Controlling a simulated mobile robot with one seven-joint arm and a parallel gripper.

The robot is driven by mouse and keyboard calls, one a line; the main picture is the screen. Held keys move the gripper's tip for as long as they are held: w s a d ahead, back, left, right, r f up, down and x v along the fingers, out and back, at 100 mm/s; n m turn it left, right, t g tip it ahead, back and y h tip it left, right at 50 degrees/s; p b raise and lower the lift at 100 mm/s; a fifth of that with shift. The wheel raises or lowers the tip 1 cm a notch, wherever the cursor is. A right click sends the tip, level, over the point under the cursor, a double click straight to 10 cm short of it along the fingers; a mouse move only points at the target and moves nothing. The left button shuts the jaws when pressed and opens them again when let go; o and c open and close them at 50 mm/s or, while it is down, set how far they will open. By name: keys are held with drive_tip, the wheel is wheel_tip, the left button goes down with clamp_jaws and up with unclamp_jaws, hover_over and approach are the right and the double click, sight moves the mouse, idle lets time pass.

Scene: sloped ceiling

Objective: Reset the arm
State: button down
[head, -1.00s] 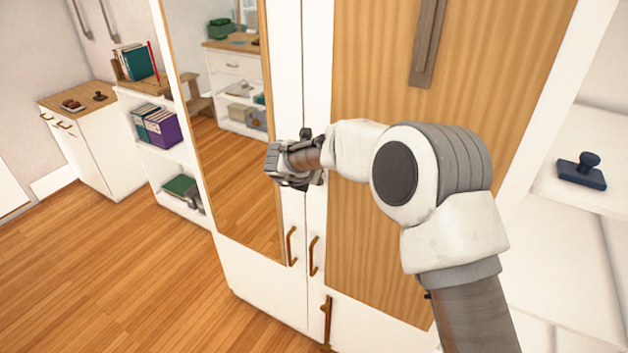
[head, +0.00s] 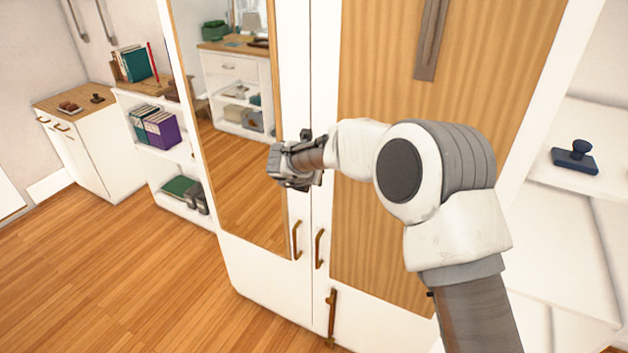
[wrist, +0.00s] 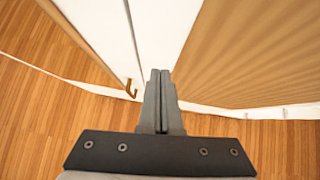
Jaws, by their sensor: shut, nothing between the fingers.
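My gripper (head: 285,165) is in front of the white wardrobe (head: 265,275), at the height of the mirror and above the handles in the head view. In the wrist view my gripper (wrist: 160,75) points downward with its two grey fingers together and nothing between them. My arm reaches in from the lower right, bent at the elbow, and covers part of the wooden door panel (head: 380,240).
The wardrobe has a mirror door (head: 235,185) and brass handles (head: 297,240). A shelf with books (head: 160,128) and a white cabinet (head: 75,155) stand at the left. A blue stamp-like object (head: 575,158) lies on a right shelf. The wooden floor (head: 120,270) at left is clear.

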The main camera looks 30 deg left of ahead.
drive_tip(key=v, duration=1)
drive_tip(key=shift+a+b, duration=0.3)
drive_tip(key=shift+a, duration=0.15)
drive_tip(key=w+d+r+n+t+y, duration=0.2)
drive_tip(key=w+d+r+n, duration=0.15)
drive_tip(key=r, duration=0.35)
drive_tip(key=w+d+r+n+t+y, duration=0.1)
drive_tip(key=w+d+r+n+y, duration=0.1)
drive_tip(key=r+n, duration=0.4)
drive_tip(key=s+d+r+n+y, duration=0.2)
drive_tip(key=s+d+r+n, duration=0.2)
drive_tip(key=d+r+n, duration=0.55)
drive_tip(key=s+d+f+n+g+h, duration=0.2)
drive_tip(key=s+d+f+n, duration=0.2)
drive_tip(key=s+d, duration=0.4)
drive_tip(key=s+d+f+n+g+h, duration=0.2)
drive_tip(key=s+d+f+n, duration=0.2)
drive_tip(key=d, duration=0.9)
drive_tip(key=s+d+f+n+g+h, duration=0.2)
drive_tip(key=s+d+f+n+h, duration=0.1)
drive_tip(key=s+d+n, duration=0.4)
drive_tip(key=s+d+f, duration=0.1)
drive_tip(key=s+d, duration=0.2)
drive_tip(key=s, duration=0.3)
drive_tip(key=shift+d+f+n, duration=0.25)
drive_tip(key=shift+f+n, duration=0.15)
drive_tip(key=shift+a, duration=0.15)
